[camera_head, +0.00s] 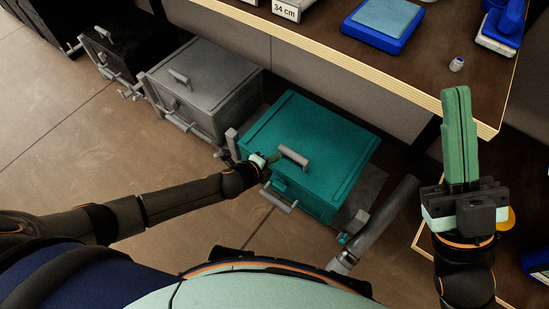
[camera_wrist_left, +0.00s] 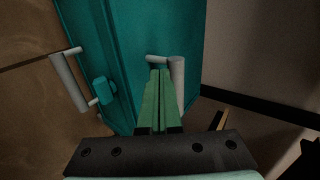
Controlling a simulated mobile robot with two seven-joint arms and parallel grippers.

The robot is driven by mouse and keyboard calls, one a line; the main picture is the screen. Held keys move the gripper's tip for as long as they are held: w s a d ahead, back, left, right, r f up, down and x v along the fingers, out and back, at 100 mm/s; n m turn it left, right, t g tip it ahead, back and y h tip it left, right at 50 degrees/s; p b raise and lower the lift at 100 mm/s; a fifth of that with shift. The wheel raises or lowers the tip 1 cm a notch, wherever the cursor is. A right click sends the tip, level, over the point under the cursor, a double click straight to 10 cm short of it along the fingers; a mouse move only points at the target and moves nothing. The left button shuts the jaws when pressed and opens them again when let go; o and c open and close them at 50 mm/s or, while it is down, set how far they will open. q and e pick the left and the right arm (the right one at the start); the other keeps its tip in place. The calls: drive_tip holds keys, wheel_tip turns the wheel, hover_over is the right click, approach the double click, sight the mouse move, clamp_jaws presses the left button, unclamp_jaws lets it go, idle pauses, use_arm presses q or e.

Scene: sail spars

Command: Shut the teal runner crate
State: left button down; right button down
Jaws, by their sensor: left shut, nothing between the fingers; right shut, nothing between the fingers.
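The teal crate (camera_head: 325,130) stands on the floor at the centre of the head view, in front of the table. Its lid lies flat over the box; whether it is fully down I cannot tell. A grey handle (camera_head: 293,156) is on the lid, and another bar handle (camera_head: 279,200) is on the front. My left gripper (camera_head: 274,158) is shut and empty at the lid's front edge, beside the lid handle. In the left wrist view its fingers (camera_wrist_left: 160,74) overlap the lid handle (camera_wrist_left: 178,85); contact is unclear. My right gripper (camera_head: 457,92) is shut, empty and raised at the right.
A grey crate (camera_head: 205,85) and a black crate (camera_head: 125,50) stand to the left. The table (camera_head: 400,65) overhangs behind, with a blue tray (camera_head: 375,35) and a small bottle (camera_head: 456,64) on it. Floor (camera_head: 80,150) is open at the left.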

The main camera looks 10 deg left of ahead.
sight(281, 150)
use_arm(q)
drive_tip(key=shift+w+d+r, duration=0.1)
drive_tip(key=shift+w, duration=0.15)
use_arm(e)
drive_tip(key=shift+f, duration=0.1)
use_arm(q)
drive_tip(key=w, duration=0.1)
drive_tip(key=w+d, duration=0.1)
drive_tip(key=w, duration=0.1)
drive_tip(key=shift+w+d, duration=0.15)
drive_tip(key=shift+w, duration=0.05)
drive_tip(key=shift+s, duration=0.15)
use_arm(e)
drive_tip(key=shift+f, duration=0.1)
use_arm(q)
drive_tip(key=shift+s, duration=0.1)
